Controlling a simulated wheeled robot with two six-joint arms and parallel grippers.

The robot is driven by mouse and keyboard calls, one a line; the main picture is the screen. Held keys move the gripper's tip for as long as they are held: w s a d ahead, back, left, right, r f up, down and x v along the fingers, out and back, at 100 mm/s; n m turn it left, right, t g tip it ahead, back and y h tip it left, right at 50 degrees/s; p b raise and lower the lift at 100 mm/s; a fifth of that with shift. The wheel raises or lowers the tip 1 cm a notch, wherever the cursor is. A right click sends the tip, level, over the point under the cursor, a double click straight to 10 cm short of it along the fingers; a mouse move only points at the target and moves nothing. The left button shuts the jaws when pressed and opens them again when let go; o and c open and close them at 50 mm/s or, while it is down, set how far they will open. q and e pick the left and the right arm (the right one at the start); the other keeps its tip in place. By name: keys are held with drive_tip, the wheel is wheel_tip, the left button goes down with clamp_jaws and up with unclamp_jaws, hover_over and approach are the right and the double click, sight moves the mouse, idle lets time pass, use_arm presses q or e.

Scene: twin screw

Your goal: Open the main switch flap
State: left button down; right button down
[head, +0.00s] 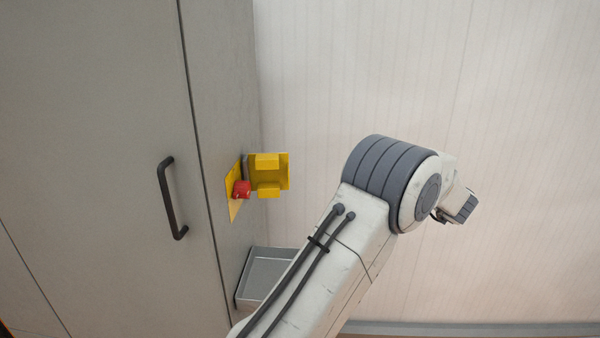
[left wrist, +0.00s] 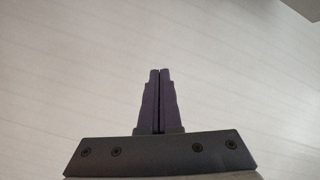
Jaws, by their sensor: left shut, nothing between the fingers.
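The main switch is a red knob (head: 241,189) on a yellow backing plate (head: 235,208) on the side of the grey cabinet. The yellow flap (head: 283,172) is swung open and stands out from the cabinet side, with the red knob exposed. My left arm reaches up past the flap on its right, apart from it, in the head view. My left gripper (left wrist: 160,73) is shut and empty in the left wrist view, with its fingers together in front of a pale wall. In the head view its fingers cannot be made out clearly. My right gripper is not in view.
The cabinet (head: 95,120) fills the left, with a dark door handle (head: 168,200). A grey metal tray (head: 266,268) is fixed to its side below the switch, partly behind my arm. The pale panelled wall (head: 520,80) stands behind.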

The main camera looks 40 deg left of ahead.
use_arm(q)
drive_tip(key=s+a+f+n+g+y, duration=0.25)
drive_tip(key=s+a+f+g, duration=0.25)
drive_tip(key=s+a+g, duration=0.45)
drive_tip(key=g+p, duration=0.2)
drive_tip(key=p, duration=0.2)
approach(268, 172)
drive_tip(key=w+a, duration=0.4)
drive_tip(key=w, duration=0.1)
drive_tip(key=shift+s+a+f+y+p, duration=0.15)
drive_tip(key=shift+a+f+y, duration=0.05)
drive_tip(key=shift+a, duration=0.25)
drive_tip(key=shift+s+a+f+y+p, duration=0.15)
drive_tip(key=shift+s+a, duration=0.05)
drive_tip(key=shift+a, duration=0.2)
